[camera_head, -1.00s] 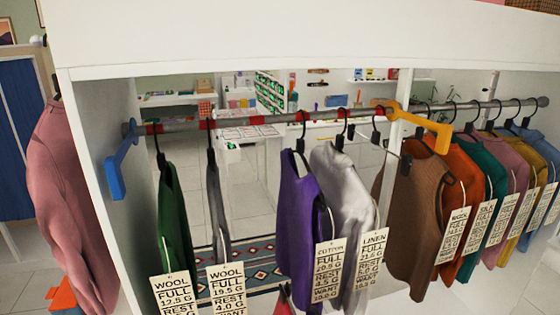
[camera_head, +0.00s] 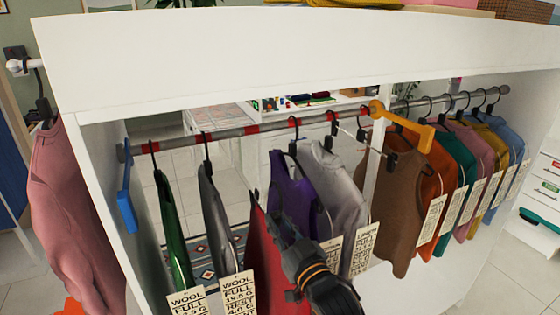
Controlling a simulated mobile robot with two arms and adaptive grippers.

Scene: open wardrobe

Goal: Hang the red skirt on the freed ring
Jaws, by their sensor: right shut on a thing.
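The red skirt (camera_head: 264,268) hangs below the rod between the grey garment and the purple one. Its dark hook top (camera_head: 255,197) is well below the rod and apart from it. My right gripper (camera_head: 292,258), dark with orange bands, comes from the lower right and is shut on the red skirt's hanger; the fingertips and grip point are partly hidden. The rod (camera_head: 225,134) bears several red rings. The ring (camera_head: 251,129) above the skirt has no hanger on it. My left gripper is not in view.
A grey garment (camera_head: 214,225) and a green one (camera_head: 174,228) hang to the left. A blue bracket (camera_head: 126,200) and an orange bracket (camera_head: 400,122) hold places along the rod.

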